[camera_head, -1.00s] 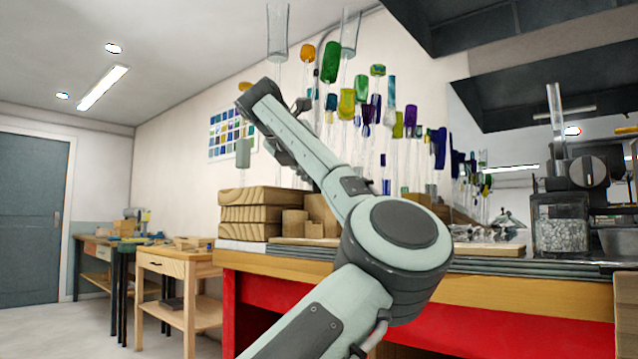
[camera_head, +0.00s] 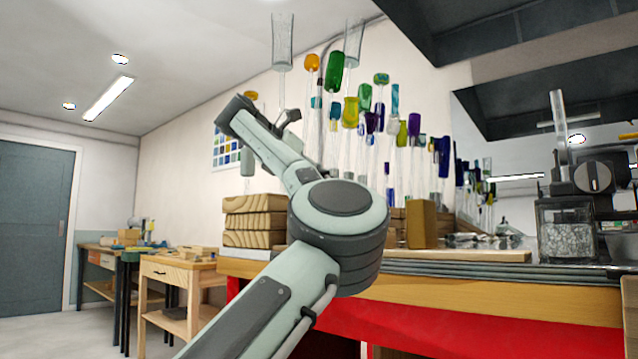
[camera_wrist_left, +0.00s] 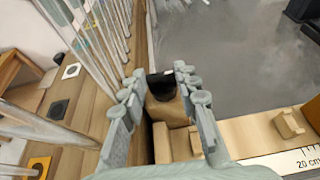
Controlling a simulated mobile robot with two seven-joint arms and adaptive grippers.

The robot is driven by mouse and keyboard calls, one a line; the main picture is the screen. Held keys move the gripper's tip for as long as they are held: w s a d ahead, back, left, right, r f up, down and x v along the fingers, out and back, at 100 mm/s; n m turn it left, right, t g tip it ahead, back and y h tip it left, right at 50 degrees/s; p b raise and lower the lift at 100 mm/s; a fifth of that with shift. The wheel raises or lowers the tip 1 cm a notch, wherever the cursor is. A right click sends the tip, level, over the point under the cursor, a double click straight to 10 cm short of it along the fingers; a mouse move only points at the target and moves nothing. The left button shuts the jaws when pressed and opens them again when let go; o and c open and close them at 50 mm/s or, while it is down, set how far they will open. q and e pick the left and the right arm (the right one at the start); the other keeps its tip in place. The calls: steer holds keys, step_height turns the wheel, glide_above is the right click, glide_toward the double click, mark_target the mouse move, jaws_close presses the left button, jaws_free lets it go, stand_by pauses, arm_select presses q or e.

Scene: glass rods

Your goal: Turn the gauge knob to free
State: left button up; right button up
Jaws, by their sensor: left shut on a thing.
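In the left wrist view, a dark knob (camera_wrist_left: 161,82) with a small white mark sits on a brown wooden block. My left gripper (camera_wrist_left: 158,76) is shut on the dark knob, with one finger on each side of it. The lettering or setting of the knob cannot be read. In the head view, my left arm rises from the bottom and bends up to the left, with its wrist in front of the wall. The knob cannot be made out there. My right gripper is not in view.
A ruler strip marked 20 cm (camera_wrist_left: 308,158) and a small wooden piece (camera_wrist_left: 290,123) lie at the right in the wrist view. Clear glass rods (camera_wrist_left: 95,40) stand close on the left. Stacked wooden blocks (camera_head: 252,222) and a glass jar (camera_head: 567,240) stand on the bench.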

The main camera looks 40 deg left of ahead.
arm_select(q)
steer(key=o, duration=1.2)
steer(key=shift+c, duration=0.2)
